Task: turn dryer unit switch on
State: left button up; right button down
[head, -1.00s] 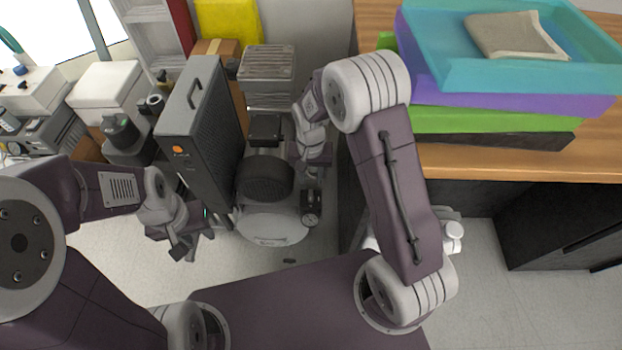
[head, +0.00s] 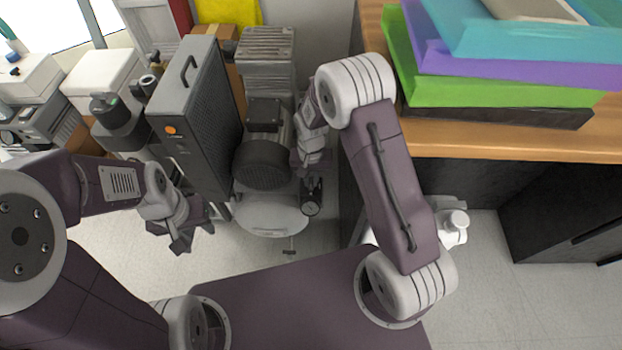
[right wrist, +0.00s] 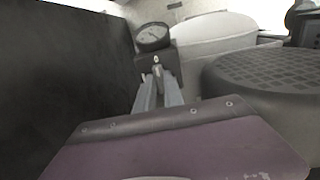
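The dryer unit appears to be the tall dark-grey box (head: 190,110) with a top handle and perforated side. An orange round mark (head: 169,131) is on its front; I cannot tell whether this is the switch. My left gripper (head: 194,238) is open and empty, in front of and below the box. My right gripper (head: 311,172) is beside the compressor, above its gauge (head: 312,197), its fingers largely hidden. In the right wrist view its two fingers (right wrist: 158,88) are slightly apart, pointing at a small metal fitting (right wrist: 157,68) below the gauge. Contact is unclear.
The compressor (head: 263,165) with its white tank (head: 270,217) stands right of the box. A wooden desk (head: 480,143) with stacked coloured trays (head: 500,92) closes off the right side. White equipment (head: 102,80) crowds the left. Some floor is clear in front.

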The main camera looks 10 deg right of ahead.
jog(key=shift+r+n+p, duration=0.2)
jog(key=shift+n+p, duration=0.4)
jog(key=shift+p, duration=0.15)
jog(key=shift+n+p, duration=1.1)
jog(key=shift+p, duration=0.1)
jog(key=n+p, duration=0.4)
jog(key=n, duration=0.1)
jog(key=n+p, duration=0.2)
jog(key=n, duration=0.3)
jog(key=shift+f+n+p, duration=0.15)
jog(key=shift+n+p, duration=0.75)
jog(key=shift+n, duration=1.3)
